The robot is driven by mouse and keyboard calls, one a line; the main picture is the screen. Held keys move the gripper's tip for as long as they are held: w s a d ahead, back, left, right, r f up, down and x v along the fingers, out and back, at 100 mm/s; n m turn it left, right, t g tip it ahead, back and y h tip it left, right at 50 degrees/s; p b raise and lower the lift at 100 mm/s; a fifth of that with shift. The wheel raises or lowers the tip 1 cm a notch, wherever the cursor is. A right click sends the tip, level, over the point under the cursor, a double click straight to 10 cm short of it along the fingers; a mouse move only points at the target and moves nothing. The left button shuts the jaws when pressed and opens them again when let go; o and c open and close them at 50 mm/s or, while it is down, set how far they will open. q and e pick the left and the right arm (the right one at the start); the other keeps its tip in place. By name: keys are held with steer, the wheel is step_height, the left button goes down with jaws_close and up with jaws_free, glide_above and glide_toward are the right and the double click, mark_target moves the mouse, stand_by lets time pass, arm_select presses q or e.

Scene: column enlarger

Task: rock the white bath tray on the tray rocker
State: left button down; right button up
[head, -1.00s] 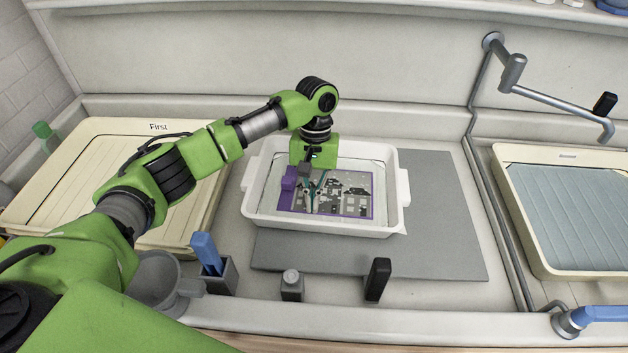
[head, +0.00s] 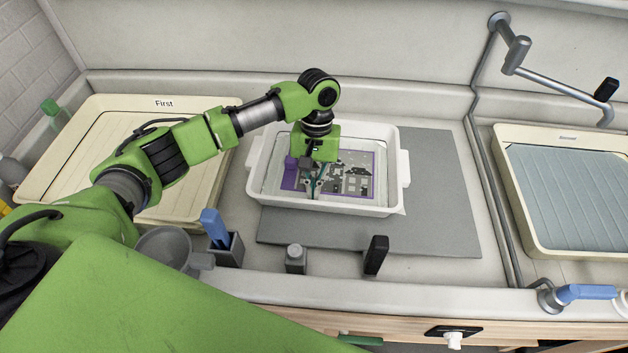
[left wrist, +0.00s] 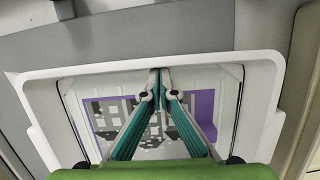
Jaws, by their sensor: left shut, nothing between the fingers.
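The white bath tray (head: 402,168) sits on a grey flat plate (head: 440,190), which looks like the tray rocker. A purple-bordered grey picture (head: 355,178) lies inside the tray. My left gripper (head: 314,194) reaches down over the tray's interior, near its front wall. Its teal fingers are shut with nothing between them. In the left wrist view, the fingertips (left wrist: 159,74) meet close to one long wall of the tray (left wrist: 205,66). I cannot tell whether they touch the wall or the picture. The tray looks level. My right gripper is not in view.
A cream tray labelled First (head: 75,150) stands at left, and another cream tray with a ribbed grey bottom (head: 508,205) at right. A pipe (head: 475,120) runs between. A holder with a blue handle (head: 228,250), a grey bottle (head: 295,258) and a black-handled item (head: 376,255) line the front.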

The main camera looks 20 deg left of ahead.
arm_select(q)
steer(key=shift+s+d+r, duration=0.1)
steer(key=shift+s+r, duration=0.1)
steer(key=shift+s, duration=0.1)
steer(key=shift+s+f, duration=0.15)
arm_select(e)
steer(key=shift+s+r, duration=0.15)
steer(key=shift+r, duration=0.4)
arm_select(q)
steer(key=shift+w+r, duration=0.2)
steer(key=shift+r, duration=0.2)
steer(key=v, duration=1.1)
